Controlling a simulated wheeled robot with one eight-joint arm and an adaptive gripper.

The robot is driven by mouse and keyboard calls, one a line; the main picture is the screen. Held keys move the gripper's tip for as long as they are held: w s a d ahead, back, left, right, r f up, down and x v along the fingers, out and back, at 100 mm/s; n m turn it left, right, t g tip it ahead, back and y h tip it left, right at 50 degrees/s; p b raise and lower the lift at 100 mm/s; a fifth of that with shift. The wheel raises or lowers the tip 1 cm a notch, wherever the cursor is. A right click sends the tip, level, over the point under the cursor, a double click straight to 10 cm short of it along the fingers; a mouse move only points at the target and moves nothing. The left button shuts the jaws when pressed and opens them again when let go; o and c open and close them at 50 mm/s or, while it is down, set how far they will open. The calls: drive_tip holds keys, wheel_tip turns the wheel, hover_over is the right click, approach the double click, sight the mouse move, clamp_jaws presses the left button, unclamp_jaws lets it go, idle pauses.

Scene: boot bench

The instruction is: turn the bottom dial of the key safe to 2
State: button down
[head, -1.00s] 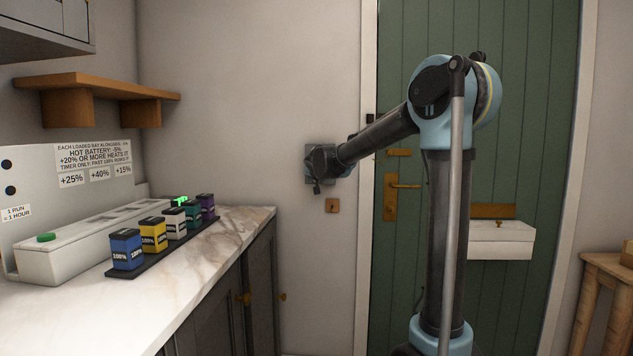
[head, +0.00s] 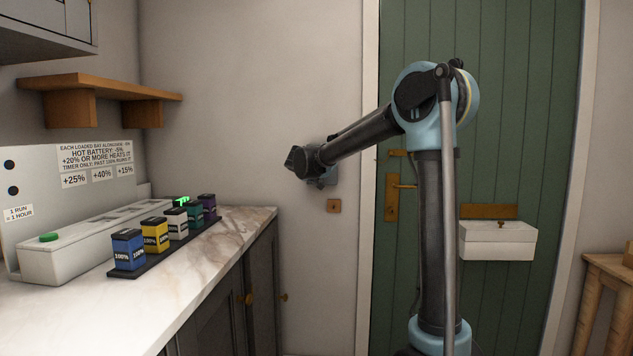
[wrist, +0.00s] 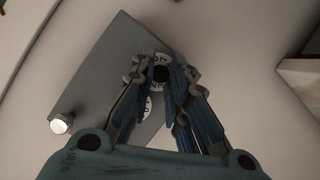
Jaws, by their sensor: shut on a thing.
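The key safe (wrist: 95,75) is a grey plate that looks tilted in the wrist view. A white dial with black digits and a dark centre (wrist: 160,74) sits between the fingertips of my gripper (wrist: 164,66), which is shut on it. The fingers cover part of its digits, so I cannot read its setting. A second white dial (wrist: 147,106) shows partly behind the left finger. I cannot tell for certain which dial is the bottom one. A silver knob (wrist: 60,124) stands out near the plate's edge.
The green door (head: 510,130) with a white box (head: 497,240) is to the right. A marble counter (head: 240,225) with several coloured batteries (head: 155,234) is at left.

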idle(0.5)
drive_tip(key=c, duration=1.5)
unclamp_jaws()
drive_tip(key=shift+f, duration=0.1)
drive_tip(key=shift+c, duration=0.2)
drive_tip(key=v, duration=1.1)
drive_tip(key=shift+s+a, duration=0.2)
drive_tip(key=shift+s, duration=0.15)
